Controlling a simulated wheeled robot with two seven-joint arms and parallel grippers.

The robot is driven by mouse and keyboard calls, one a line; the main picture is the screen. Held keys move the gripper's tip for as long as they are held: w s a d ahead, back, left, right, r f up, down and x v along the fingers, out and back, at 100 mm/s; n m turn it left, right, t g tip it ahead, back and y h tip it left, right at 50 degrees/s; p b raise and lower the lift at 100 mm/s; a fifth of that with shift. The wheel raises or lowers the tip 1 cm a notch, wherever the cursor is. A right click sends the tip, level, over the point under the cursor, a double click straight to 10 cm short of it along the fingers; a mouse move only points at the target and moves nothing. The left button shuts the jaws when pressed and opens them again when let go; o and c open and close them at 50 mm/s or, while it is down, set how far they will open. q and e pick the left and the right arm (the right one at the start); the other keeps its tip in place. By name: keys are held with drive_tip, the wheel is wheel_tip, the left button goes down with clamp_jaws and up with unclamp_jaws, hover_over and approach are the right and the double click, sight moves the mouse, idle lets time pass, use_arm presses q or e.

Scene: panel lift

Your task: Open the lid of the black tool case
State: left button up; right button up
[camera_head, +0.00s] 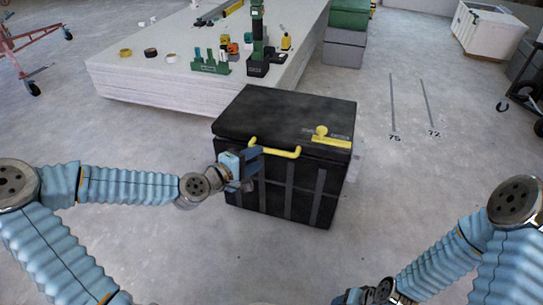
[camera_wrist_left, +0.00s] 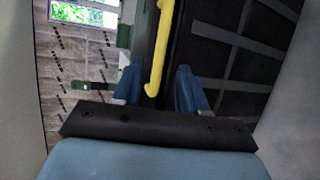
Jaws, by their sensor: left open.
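The black tool case (camera_head: 290,190) stands on the floor in the middle of the head view, with its lid (camera_head: 280,112) down. A yellow handle (camera_head: 277,152) runs along the lid's front edge, and a yellow latch-like piece (camera_head: 330,139) sits at the right. My left gripper (camera_head: 254,164) is open at the left end of the handle. In the left wrist view the handle (camera_wrist_left: 160,50) reaches down between the two blue fingers (camera_wrist_left: 157,88); contact cannot be told. My right gripper (camera_head: 350,297) is at the bottom edge, mostly cut off, away from the case.
A stack of pale panels (camera_head: 140,85) stands behind the case, with tape rolls (camera_head: 150,53) and green tools (camera_head: 210,66) on top. Green and grey boxes (camera_head: 346,35) stand behind. A white bin (camera_head: 490,30) is at the far right. The floor right of the case is clear.

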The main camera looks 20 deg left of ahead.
sight(269, 152)
use_arm(q)
drive_tip(key=b+x, duration=0.1)
drive_tip(key=x, duration=0.6)
drive_tip(key=shift+w, duration=0.15)
clamp_jaws()
